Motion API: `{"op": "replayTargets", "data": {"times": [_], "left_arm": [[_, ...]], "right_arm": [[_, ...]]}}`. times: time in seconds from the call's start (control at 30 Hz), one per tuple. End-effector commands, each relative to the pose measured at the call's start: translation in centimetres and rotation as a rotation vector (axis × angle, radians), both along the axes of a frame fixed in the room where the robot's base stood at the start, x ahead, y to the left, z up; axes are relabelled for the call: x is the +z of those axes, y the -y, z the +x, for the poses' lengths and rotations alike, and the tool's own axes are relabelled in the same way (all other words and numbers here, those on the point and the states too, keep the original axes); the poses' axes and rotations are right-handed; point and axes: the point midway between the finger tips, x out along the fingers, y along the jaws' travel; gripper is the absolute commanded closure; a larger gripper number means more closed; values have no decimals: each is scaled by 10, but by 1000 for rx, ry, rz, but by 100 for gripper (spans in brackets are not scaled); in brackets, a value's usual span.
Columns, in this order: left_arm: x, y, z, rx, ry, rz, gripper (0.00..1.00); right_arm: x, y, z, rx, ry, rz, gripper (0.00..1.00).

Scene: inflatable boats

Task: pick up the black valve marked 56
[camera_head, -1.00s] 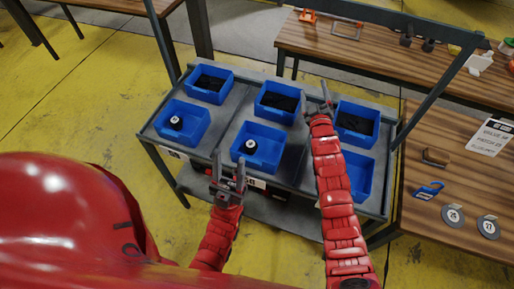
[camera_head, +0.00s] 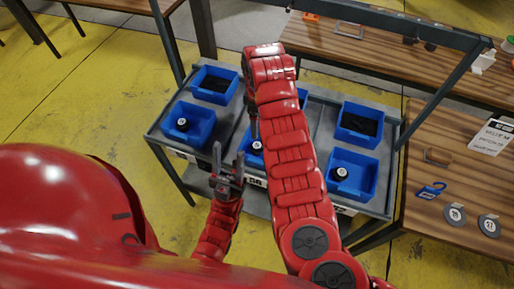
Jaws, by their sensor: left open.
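A black valve with a white top disc (camera_head: 257,146) lies in the middle front blue bin (camera_head: 243,148), partly covered by my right arm. Similar black valves lie in the left front bin (camera_head: 183,124) and the right front bin (camera_head: 341,173). The marks on their discs are too small to read. My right gripper (camera_head: 253,133) points down just above the middle front bin, and its fingers are largely unclear. My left gripper (camera_head: 228,160) is open and empty, in front of the cart's near edge, left of the middle bin's label.
The blue bins stand on a grey cart (camera_head: 160,137); the rear left bin (camera_head: 214,85) and rear right bin (camera_head: 358,123) hold dark parts. Wooden tables (camera_head: 410,245) stand right and behind. Two round discs (camera_head: 456,216) lie on the right table.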

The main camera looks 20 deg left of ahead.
Motion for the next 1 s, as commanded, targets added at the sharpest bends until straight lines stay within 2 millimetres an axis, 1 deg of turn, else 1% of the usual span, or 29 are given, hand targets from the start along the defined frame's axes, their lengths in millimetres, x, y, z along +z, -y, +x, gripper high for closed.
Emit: {"op": "replayTargets", "data": {"times": [0.03, 0.13, 0.3, 0.37, 0.4, 0.43, 0.53, 0.67, 0.77, 0.83, 1.0], "left_arm": [[-8, 0, 0, 0, 0, 0, 50], [-17, 0, 0, 0, 0, 0, 50], [-46, 0, 0, 0, 0, 0, 50], [-53, 0, 0, 0, 0, 0, 50], [-37, 0, 0, 0, -1, 0, 50], [-34, 0, 0, 0, 0, 0, 50], [-32, 0, 0, 0, 0, 0, 50], [-30, 0, 0, 0, 0, 0, 50], [-25, 0, 0, 0, 0, 0, 50], [-20, 0, 0, 0, 0, 0, 50], [-15, 0, 0, 0, 0, 0, 50]], "right_arm": [[-14, 2, 1, 0, 2, -1, 19], [-34, 2, 1, -3, 2, 0, 19], [-74, 1, 2, -3, 3, 1, 19], [-84, 0, 2, -4, 4, 2, 19], [-79, -1, 1, -1, 1, -1, 19], [-82, 0, 1, -2, 1, -2, 19], [-92, 0, 2, -2, 5, 0, 19], [-98, -1, 1, -2, 3, -1, 19], [-102, -3, 2, -1, 4, 1, 19], [-109, -3, 2, -2, 0, -2, 19], [-121, -6, 4, -3, 2, -1, 19]]}}
